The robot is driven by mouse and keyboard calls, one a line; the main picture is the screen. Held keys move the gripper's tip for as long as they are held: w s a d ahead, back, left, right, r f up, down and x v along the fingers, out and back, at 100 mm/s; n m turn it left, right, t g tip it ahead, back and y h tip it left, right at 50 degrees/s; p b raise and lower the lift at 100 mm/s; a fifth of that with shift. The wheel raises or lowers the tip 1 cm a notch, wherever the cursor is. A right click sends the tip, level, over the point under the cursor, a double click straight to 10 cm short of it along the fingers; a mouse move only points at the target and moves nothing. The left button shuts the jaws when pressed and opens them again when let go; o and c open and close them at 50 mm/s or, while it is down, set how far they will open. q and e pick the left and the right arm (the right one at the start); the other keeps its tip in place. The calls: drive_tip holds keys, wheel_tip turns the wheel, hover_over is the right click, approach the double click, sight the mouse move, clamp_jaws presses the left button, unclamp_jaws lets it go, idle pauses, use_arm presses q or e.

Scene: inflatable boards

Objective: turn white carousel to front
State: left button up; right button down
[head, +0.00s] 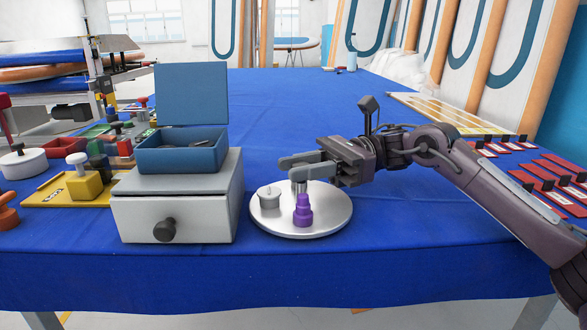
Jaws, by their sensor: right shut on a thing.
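The white carousel (331,218) is a round disc on the blue table, right of a grey drawer box. A purple stepped piece (303,211) stands upright near its front edge. A small light grey knobbed piece (269,197) sits on its left side. My right gripper (297,168) reaches in from the right over the back of the disc. Its fingers are shut on a short silver post (298,186) that rises from the carousel behind the purple piece. The fingers partly hide the post's top. My left gripper is not in view.
The grey drawer box (190,222) with a dark knob carries an open blue box (182,152) just left of the carousel. Yellow and red blocks crowd the far left. Red trays (550,190) and a yellow panel (440,112) lie right. The table's middle back is clear.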

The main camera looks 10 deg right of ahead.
idle(0.4)
drive_tip(key=c, duration=1.2)
unclamp_jaws()
drive_tip(key=shift+o, duration=0.2)
hover_over(341, 192)
drive_tip(key=shift+a+r+p, duration=0.1)
drive_tip(key=shift+a+p, duration=0.2)
drive_tip(key=shift+a, duration=0.05)
drive_tip(key=shift+d, duration=0.35)
